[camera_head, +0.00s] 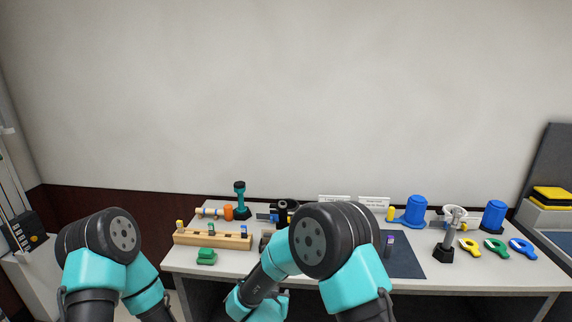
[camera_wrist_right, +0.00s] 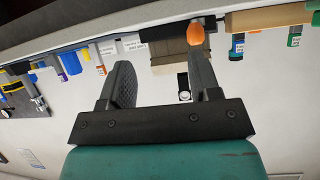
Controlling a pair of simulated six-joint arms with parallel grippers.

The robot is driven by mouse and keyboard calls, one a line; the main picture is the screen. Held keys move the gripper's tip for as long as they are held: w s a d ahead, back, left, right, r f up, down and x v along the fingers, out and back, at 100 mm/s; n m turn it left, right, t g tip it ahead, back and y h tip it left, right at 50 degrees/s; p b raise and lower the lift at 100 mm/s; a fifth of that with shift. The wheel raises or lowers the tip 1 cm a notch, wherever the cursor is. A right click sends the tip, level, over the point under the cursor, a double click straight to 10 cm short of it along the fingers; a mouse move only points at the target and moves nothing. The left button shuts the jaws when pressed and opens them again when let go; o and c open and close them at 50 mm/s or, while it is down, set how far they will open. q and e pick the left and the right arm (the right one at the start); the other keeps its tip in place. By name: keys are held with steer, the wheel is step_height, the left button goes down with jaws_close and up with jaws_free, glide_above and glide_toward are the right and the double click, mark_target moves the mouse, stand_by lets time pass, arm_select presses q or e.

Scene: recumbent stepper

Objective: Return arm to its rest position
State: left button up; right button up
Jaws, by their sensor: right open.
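My right arm (camera_head: 335,245) rises from the bottom centre, bent at a large dark joint, with its forearm turned back down to the left over the table's front. My right gripper (camera_wrist_right: 158,62) shows in the right wrist view, its two dark fingers wide apart with nothing between them. An orange rounded end (camera_wrist_right: 195,33) appears just beyond the right-hand fingertip; I cannot tell whether they touch. In the head view the right fingers cannot be made out. My left arm (camera_head: 110,245) is bent at the lower left, beside the table; its gripper is not in view.
The table (camera_head: 200,268) holds a wooden block with pegs (camera_head: 212,238), a green piece (camera_head: 206,257), a teal-and-black tool (camera_head: 241,200), blue cylinders (camera_head: 416,210) and coloured rings (camera_head: 495,246). A dark mat (camera_head: 405,262) lies right of my right arm. The wall behind is bare.

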steer(key=s+d+f+g+y, duration=0.1)
steer(key=s+d+f+g, duration=0.1)
steer(key=s+d+f, duration=0.35)
steer(key=s+d+f+g+y, duration=0.25)
steer(key=d+f, duration=0.35)
steer(key=d, duration=0.5)
steer(key=s+d+f+g, duration=0.1)
steer(key=s+d+g, duration=0.1)
steer(key=s, duration=0.4)
steer(key=s+d+f+g+y, duration=0.1)
steer(key=s+d+f+g, duration=0.1)
steer(key=s+d, duration=0.2)
steer(key=s+d+f+g+y, duration=0.1)
steer(key=s+d+g, duration=0.1)
steer(key=s, duration=0.5)
steer(key=shift+s+d+f+g, duration=0.35)
steer(key=shift+s+d+f, duration=0.05)
steer(key=shift+d, duration=0.5)
